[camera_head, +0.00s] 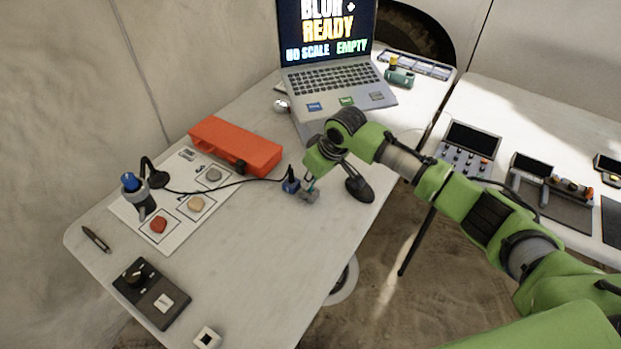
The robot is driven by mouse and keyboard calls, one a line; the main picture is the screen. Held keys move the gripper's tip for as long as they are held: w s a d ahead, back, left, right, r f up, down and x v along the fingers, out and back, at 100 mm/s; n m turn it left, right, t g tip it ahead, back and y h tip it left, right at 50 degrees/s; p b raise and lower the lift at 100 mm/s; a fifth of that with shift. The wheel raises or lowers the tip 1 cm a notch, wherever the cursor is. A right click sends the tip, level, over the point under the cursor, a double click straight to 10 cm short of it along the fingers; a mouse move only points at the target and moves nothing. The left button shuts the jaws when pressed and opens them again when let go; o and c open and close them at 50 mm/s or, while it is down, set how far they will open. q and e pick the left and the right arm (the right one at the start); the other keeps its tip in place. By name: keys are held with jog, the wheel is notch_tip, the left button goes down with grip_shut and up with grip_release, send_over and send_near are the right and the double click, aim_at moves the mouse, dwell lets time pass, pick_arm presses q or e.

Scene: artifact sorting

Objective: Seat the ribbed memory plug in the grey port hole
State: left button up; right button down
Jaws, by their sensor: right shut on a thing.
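My right gripper (312,188) is low over the right part of the near table, pointing down. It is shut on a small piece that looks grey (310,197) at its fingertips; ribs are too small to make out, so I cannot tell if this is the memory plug. A small blue block (291,186) with a black top stands just left of the fingertips; I cannot tell if they touch. A pale block with a dark square hole (207,338) lies at the table's front edge. I cannot tell which thing bears the grey port hole. My left gripper is not in view.
A black cable (228,186) runs toward the blue block. An orange-red box (236,146), a board with coloured pieces (177,232), a black panel (151,293) and a pen (96,239) lie leftward. A laptop (332,80) stands behind. The front middle of the table is clear.

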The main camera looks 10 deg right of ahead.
jog(key=shift+f, duration=0.1)
jog(key=c, duration=2.1)
grip_release()
jog(key=v, duration=1.2)
jog(key=shift+s, duration=0.1)
